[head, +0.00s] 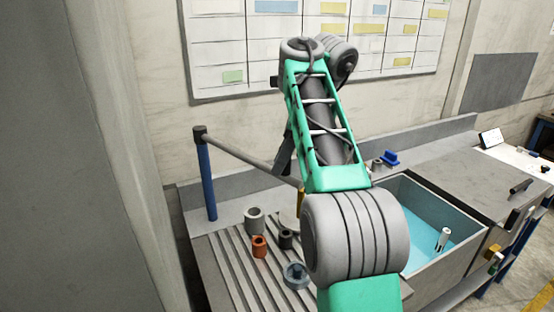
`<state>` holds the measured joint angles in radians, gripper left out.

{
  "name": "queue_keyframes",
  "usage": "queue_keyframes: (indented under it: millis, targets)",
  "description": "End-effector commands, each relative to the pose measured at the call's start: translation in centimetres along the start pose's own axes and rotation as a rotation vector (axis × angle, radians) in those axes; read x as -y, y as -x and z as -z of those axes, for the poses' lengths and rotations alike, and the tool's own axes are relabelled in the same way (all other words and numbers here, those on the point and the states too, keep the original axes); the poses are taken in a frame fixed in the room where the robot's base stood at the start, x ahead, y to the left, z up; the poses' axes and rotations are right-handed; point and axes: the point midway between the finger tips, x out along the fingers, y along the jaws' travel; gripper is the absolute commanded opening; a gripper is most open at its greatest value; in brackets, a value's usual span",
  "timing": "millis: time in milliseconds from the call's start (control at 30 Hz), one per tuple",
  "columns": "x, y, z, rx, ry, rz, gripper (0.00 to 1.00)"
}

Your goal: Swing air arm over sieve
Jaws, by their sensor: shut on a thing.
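The air arm (240,153) is a grey bar in the head view. It runs from the dark joint on top of a blue post (208,182) down to the right, until my own arm hides its far end. My gripper (284,158) shows only as a dark part beside my green arm, at the bar's right end. It is shut on the air arm; its fingertips are mostly hidden. A yellow piece (300,201) shows just below the bar's end. A pale round thing (288,218) under it, partly hidden by my arm, may be the sieve; I cannot tell for sure.
A ribbed drainboard (222,262) holds a grey ring (254,221), an orange cup (259,246), a dark cup (286,239) and a blue-grey round part (296,276). A sink (433,206) with blue inside is at right. A wall stands close at left.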

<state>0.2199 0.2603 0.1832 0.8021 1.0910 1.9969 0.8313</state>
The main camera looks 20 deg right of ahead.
Motion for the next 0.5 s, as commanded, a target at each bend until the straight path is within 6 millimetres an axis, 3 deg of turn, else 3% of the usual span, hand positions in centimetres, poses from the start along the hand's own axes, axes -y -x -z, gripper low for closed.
queue_keyframes:
  millis: [33, 67, 100, 300, 500]
  targets:
    - [0.0, -0.06, 0.04, -0.001, 0.0, -0.001, 0.0]
    - [0.0, -0.07, 0.04, -0.001, 0.0, -0.001, 0.27]
    - [-0.01, -0.07, 0.04, -0.001, 0.0, -0.001, 0.31]
    - [-0.03, -0.06, 0.0, 0.0, 0.001, -0.001, 0.47]
    - [-0.03, -0.05, -0.02, 0.0, 0.001, -0.001, 0.47]
